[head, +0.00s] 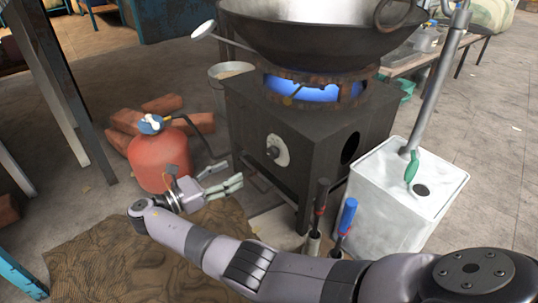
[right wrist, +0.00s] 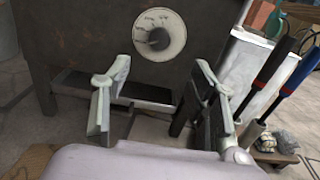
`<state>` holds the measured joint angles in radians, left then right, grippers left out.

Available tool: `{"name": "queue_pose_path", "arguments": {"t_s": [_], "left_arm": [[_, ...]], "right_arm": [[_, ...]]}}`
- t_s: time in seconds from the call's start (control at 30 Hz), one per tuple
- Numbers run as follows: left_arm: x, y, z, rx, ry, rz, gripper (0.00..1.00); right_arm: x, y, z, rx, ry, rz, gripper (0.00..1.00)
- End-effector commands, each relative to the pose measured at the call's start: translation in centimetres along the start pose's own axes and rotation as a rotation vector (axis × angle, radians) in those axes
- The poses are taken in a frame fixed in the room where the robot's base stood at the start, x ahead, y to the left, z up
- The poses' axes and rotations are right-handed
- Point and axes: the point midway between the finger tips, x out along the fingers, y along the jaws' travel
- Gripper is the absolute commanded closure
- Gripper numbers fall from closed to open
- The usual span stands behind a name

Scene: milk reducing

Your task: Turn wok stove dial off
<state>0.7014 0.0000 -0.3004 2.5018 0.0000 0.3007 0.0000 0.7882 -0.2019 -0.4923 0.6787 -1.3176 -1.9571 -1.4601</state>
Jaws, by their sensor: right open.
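The wok stove (head: 305,130) is a dark metal box with a blue flame burning under a large wok (head: 320,35). Its dial (head: 273,152) is a dark knob on a round pale plate on the stove's front face. In the right wrist view the dial (right wrist: 158,36) is ahead of and above the fingers, with markings around the plate. My right gripper (head: 226,180) is open and empty, low and to the left of the dial, apart from it. In the right wrist view its two fingers (right wrist: 160,95) stand wide apart. My left gripper is not in view.
A red gas cylinder (head: 160,157) with a hose stands left of my right gripper, before several bricks (head: 163,104). A patterned mat (head: 130,265) lies on the floor.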

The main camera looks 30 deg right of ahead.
Motion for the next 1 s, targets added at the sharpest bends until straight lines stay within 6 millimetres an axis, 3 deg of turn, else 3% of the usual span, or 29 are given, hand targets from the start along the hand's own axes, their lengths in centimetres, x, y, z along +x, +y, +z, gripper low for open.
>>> {"name": "queue_pose_path", "arguments": {"t_s": [0.27, 0.6, 0.8, 1.0], "left_arm": [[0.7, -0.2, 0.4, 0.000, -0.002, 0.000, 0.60], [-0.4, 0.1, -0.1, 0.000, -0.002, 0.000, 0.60], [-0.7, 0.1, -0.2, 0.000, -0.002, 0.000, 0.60], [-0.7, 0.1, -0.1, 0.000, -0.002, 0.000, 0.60]], "right_arm": [[6.4, -0.1, 0.0, 0.000, 0.000, -0.003, 0.47], [12.8, -0.1, -0.3, 0.000, 0.001, -0.001, 0.47], [14.4, 0.0, -0.2, 0.001, 0.002, 0.001, 0.47], [14.6, 0.0, -0.1, 0.000, 0.002, 0.001, 0.47]]}}
